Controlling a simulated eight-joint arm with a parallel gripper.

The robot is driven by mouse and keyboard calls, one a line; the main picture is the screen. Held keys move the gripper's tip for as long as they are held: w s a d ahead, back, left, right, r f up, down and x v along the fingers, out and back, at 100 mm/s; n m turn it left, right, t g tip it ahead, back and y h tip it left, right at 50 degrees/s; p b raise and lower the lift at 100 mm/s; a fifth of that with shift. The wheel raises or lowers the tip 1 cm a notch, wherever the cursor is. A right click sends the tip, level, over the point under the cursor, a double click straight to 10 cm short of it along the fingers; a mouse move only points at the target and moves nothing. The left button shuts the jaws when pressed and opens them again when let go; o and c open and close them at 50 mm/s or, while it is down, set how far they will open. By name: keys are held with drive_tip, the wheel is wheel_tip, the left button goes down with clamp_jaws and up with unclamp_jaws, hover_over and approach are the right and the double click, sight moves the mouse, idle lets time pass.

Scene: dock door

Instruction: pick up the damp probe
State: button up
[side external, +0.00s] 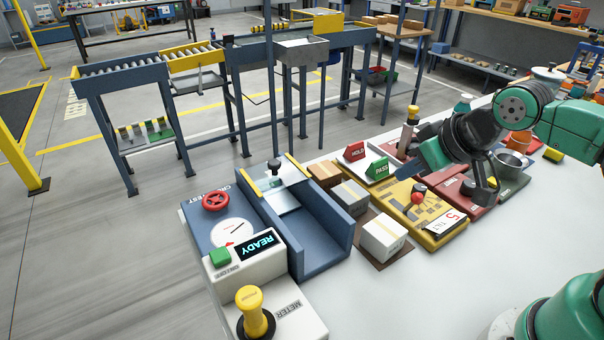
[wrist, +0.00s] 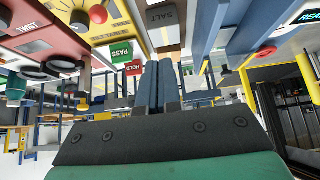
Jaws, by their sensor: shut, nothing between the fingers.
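The likely damp probe (side external: 253,311) is a yellow-handled tool standing upright in a black ring on the white METER box (side external: 297,312), at the bottom left of the side view. I cannot make it out in the wrist view. My gripper (side external: 402,173) is at the right, above the board area near the PASS sign, well apart from the probe. Its dark blue fingers are shut together and empty in the wrist view (wrist: 158,68).
A READY display (side external: 258,246), red valve wheel (side external: 215,201) and blue channel (side external: 320,262) stand near the probe. The white table front is clear.

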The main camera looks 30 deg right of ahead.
drive_tip(key=o, duration=1.1)
drive_tip(key=shift+c, duration=0.2)
drive_tip(key=shift+r, duration=0.1)
wheel_tip(320, 180, up, 5)
drive_tip(key=n+g, duration=0.5)
drive_tip(key=g, duration=0.2)
hover_over(247, 296)
wheel_tip(247, 296, down, 7)
drive_tip(key=shift+f, duration=3.4)
